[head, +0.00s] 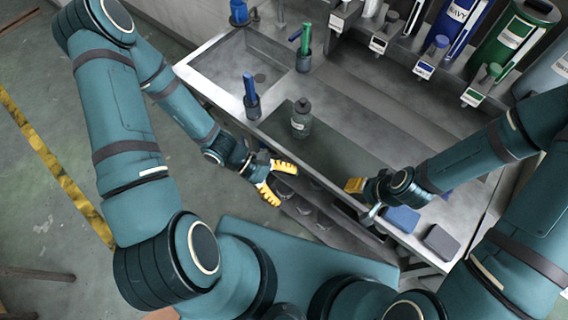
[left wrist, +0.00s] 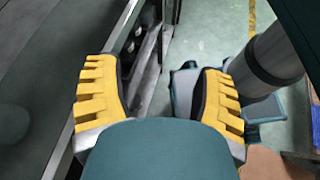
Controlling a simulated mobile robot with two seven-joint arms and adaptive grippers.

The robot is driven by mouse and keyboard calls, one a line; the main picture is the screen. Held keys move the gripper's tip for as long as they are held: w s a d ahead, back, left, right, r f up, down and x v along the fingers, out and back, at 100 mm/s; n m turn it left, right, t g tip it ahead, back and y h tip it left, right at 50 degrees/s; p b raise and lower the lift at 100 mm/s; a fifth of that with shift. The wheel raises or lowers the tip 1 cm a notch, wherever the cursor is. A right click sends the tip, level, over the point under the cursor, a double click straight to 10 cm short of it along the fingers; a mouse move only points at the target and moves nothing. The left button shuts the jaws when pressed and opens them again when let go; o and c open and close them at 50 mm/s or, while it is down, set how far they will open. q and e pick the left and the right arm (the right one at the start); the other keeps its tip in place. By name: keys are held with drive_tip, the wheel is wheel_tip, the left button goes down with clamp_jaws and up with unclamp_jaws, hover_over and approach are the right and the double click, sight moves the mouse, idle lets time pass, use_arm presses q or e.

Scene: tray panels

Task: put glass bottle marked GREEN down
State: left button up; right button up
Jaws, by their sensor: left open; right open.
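A small grey-green glass bottle (head: 301,120) with a dark stopper and a pale label stands upright on a dark panel (head: 335,150) on the metal counter. The label is too small to read. My left gripper (head: 284,186) is open and empty, apart from the bottle and past the counter's front edge. In the left wrist view its yellow fingers (left wrist: 160,90) are wide apart with nothing between them. My right gripper (head: 362,200) is open near the counter's front edge, to the right of the bottle; its fingers are partly hidden.
A blue-handled tool (head: 250,88) and a green-handled tool (head: 304,42) stand in dark holders left of and behind the bottle. A sink (head: 245,62) lies at the left. Coloured labelled containers (head: 510,42) line the back. Blue (head: 402,219) and grey (head: 441,242) blocks lie at the front right.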

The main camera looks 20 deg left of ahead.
use_arm(q)
wheel_tip(320, 180, down, 4)
drive_tip(key=a+m+y, duration=0.3)
drive_tip(key=m+y, duration=0.4)
drive_tip(key=m, duration=0.2)
drive_tip(key=w+m+t, duration=0.1)
drive_tip(key=w+d+r+m+t+y, duration=0.1)
drive_tip(key=w, duration=0.1)
drive_tip(key=w+m+t, duration=0.1)
drive_tip(key=w+m, duration=0.1)
drive_tip(key=shift+w+d+r+t, duration=0.15)
drive_tip(key=shift+d+t, duration=0.15)
drive_tip(key=shift+d, duration=0.05)
